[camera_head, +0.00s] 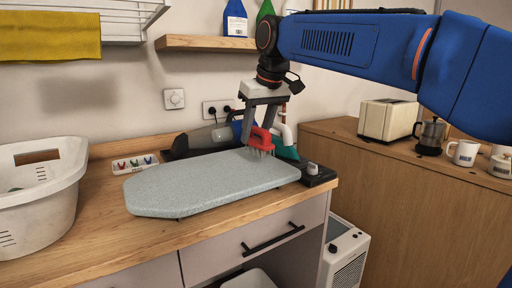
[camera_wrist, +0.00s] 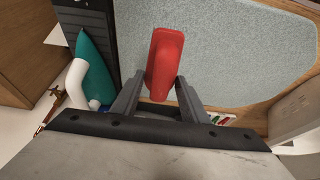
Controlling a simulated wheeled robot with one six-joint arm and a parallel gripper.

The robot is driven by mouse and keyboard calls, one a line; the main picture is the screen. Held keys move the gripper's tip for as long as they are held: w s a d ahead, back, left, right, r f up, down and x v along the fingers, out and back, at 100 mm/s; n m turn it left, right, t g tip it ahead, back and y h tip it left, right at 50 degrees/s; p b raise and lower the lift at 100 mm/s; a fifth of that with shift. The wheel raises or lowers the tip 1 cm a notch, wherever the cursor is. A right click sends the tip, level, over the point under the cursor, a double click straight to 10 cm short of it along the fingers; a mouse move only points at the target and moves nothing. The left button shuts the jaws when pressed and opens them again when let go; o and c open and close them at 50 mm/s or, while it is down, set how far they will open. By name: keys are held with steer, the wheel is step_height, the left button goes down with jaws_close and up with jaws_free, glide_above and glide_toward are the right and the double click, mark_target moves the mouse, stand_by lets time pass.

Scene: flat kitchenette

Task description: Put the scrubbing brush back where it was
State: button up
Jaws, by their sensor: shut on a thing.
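The scrubbing brush (camera_head: 261,139) has a red body, with pale bristles on its underside. My gripper (camera_head: 262,127) is shut on it and holds it over the right back part of the grey speckled board (camera_head: 200,186). The bristles are close to the board's surface; I cannot tell whether they touch it. In the wrist view the red brush (camera_wrist: 164,62) sits between my two fingers (camera_wrist: 158,98), with the board (camera_wrist: 226,50) behind it. The fingers hide part of the brush.
A grey bottle-like thing (camera_head: 208,137) lies at the back. A white basket (camera_head: 38,200) is at left, beside a small tray of colored pegs (camera_head: 134,164). A shelf (camera_head: 205,43) hangs above.

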mark_target(257, 141)
steer(key=shift+f, duration=2.05)
steer(key=shift+f, duration=0.15)
steer(key=o, duration=1.1)
steer(key=v, duration=1.2)
